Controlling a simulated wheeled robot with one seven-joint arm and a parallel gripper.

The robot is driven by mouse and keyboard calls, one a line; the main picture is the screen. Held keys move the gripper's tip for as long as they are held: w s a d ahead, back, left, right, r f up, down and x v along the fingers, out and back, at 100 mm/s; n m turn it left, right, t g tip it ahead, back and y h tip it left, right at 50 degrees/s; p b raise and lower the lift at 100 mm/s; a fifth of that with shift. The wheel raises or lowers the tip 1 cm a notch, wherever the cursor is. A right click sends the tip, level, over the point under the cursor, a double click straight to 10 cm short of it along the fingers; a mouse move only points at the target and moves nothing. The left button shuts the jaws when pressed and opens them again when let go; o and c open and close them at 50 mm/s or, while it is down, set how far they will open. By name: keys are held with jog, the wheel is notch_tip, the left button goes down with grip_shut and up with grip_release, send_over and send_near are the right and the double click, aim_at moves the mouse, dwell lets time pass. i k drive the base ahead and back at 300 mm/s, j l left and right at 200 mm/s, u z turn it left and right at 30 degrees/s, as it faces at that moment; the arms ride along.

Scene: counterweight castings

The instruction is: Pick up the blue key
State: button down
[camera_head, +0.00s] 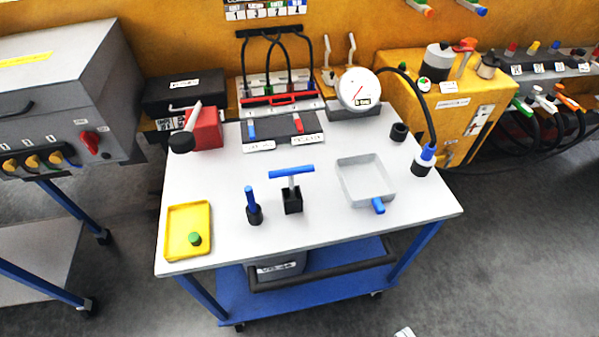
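A blue T-shaped handle (291,171) on a grey shaft stands upright in a black square block (292,203) near the middle of the white tabletop. It looks like a T-handle key. A blue upright peg (250,197) stands in a small black round holder (255,215) to its left. I cannot tell for certain which of these two is called the blue key. My gripper is not seen in this view.
A yellow tray (174,240) holding a green-topped piece (195,239) is at front left. A grey tray (346,184) with a blue handle (378,205) is right. A red block (205,129), gauge (358,89) and blue-tipped cable connector (427,154) stand farther back. The front middle is clear.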

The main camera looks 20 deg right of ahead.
aim_at(291, 172)
jog(key=l+z, duration=0.15)
jog(key=z, duration=0.3)
jog(key=i+l+z, duration=0.1)
jog(key=z, duration=0.35)
jog(key=i+l+z, duration=0.45)
jog(key=i+l, duration=0.15)
jog(key=i+l+z, duration=0.5)
jog(key=i+l, duration=0.25)
jog(key=i, duration=0.25)
jog(key=i+l, duration=0.2)
jog(key=i, duration=0.3)
jog(key=i+l, duration=0.25)
jog(key=i, duration=0.25)
